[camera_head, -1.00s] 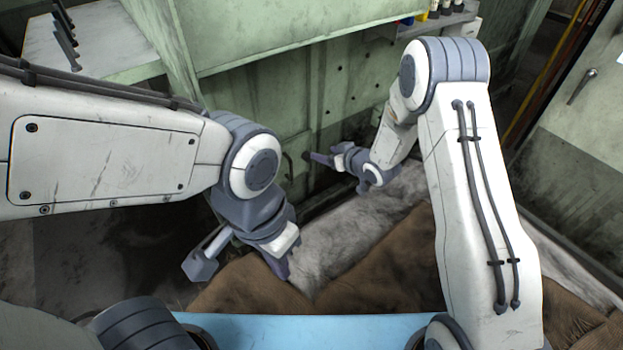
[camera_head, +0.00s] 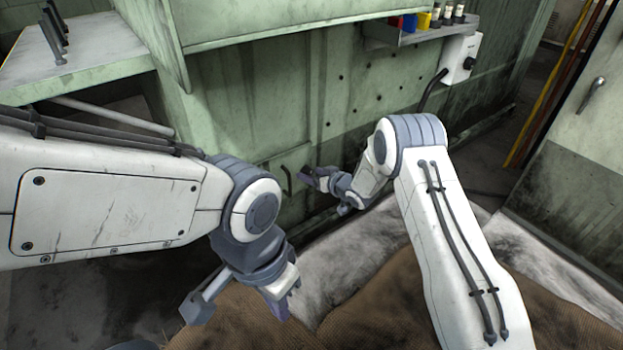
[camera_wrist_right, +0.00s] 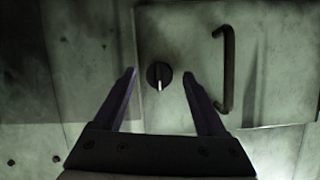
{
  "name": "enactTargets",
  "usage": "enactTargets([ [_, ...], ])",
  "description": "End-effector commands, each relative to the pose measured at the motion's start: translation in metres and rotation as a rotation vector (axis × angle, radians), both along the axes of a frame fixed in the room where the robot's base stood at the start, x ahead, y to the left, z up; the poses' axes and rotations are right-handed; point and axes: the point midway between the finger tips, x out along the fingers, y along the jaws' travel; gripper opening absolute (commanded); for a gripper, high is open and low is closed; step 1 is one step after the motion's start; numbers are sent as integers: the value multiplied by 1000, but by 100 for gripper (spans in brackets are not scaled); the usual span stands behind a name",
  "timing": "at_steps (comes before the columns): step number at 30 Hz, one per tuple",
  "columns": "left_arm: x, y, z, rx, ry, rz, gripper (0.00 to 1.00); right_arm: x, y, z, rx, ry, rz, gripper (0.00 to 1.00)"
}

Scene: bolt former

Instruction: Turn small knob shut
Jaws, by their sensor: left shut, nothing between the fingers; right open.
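The small dark round knob (camera_wrist_right: 158,77) sits on a pale green panel in the right wrist view. Its light pointer line points roughly down. My right gripper (camera_wrist_right: 159,84) is open, and in that view the knob appears between its two fingertips. I cannot tell how far the tips are from it. In the head view my right gripper (camera_head: 310,178) is near the green machine's lower panel, and I cannot make out the knob there. My left gripper (camera_head: 281,305) is shut and empty, low over the brown cloth.
A dark bar handle (camera_wrist_right: 227,68) is right of the knob; it also shows in the head view (camera_head: 287,180). A white box (camera_head: 461,58) with a dark knob and a shelf of bottles (camera_head: 418,32) are at upper right. Brown cloth (camera_head: 370,290) lies below.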

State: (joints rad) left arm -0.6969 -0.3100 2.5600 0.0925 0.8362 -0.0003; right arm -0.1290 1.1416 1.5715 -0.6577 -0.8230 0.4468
Motion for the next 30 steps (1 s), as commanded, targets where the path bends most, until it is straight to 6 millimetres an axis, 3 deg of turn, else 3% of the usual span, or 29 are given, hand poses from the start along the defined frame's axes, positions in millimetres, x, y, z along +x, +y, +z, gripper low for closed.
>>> enactTargets([
  [10,0,0,-2,0,0,0,0,3,3,-1,-1,1,0,74],
  [15,0,0,-2,0,0,0,0,3,2,-1,-1,1,-1,9],
  [16,0,0,-2,0,0,0,0,3,2,-1,-1,1,-1,0],
  [30,0,0,-3,0,0,0,0,3,3,-2,-80,-57,-1,0],
])
